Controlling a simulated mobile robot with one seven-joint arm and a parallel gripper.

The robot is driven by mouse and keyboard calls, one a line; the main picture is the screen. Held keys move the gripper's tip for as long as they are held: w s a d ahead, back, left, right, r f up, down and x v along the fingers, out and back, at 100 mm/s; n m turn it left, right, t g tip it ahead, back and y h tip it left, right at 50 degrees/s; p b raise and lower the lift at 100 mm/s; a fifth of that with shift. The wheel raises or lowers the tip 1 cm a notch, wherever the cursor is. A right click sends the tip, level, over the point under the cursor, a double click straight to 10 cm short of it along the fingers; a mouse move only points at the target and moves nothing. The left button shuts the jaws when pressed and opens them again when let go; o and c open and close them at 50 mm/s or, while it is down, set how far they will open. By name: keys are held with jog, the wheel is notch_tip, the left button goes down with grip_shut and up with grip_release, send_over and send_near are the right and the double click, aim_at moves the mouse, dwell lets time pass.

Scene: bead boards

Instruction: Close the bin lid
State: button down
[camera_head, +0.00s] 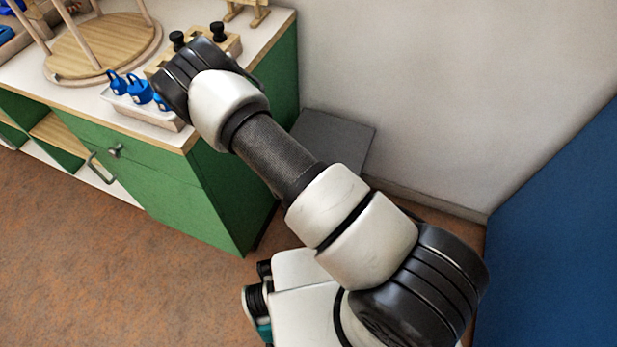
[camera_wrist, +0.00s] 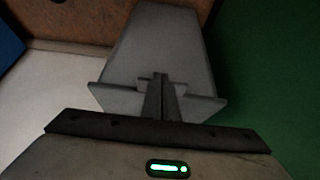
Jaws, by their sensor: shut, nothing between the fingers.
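The grey bin (camera_wrist: 160,45) fills the middle of the wrist view, as a smooth grey face that narrows towards the floor, with a wider flange at its near end. In the head view a flat grey panel (camera_head: 325,140), which looks like the bin's lid, shows behind my arm, between the green cabinet and the wall. I cannot tell the lid's angle. My gripper (camera_wrist: 160,82) is shut and empty, its fingertips over the flange; I cannot tell whether they touch it. In the head view my gripper is hidden.
The wall (camera_head: 430,90) is behind, a blue panel (camera_head: 560,240) at right. The brown floor (camera_head: 80,240) is clear at left.

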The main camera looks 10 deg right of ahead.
jog(key=shift+s+a+f, duration=0.1)
jog(key=shift+s+f, duration=0.15)
jog(key=shift+f, duration=0.45)
jog(key=shift+a, duration=0.1)
jog(key=p+v, duration=0.5)
jog(key=v, duration=1.3)
jog(key=shift+w+r+p, duration=0.2)
jog(key=shift+w+p, duration=0.1)
jog(key=shift+p, duration=0.05)
jog(key=shift+d, duration=0.25)
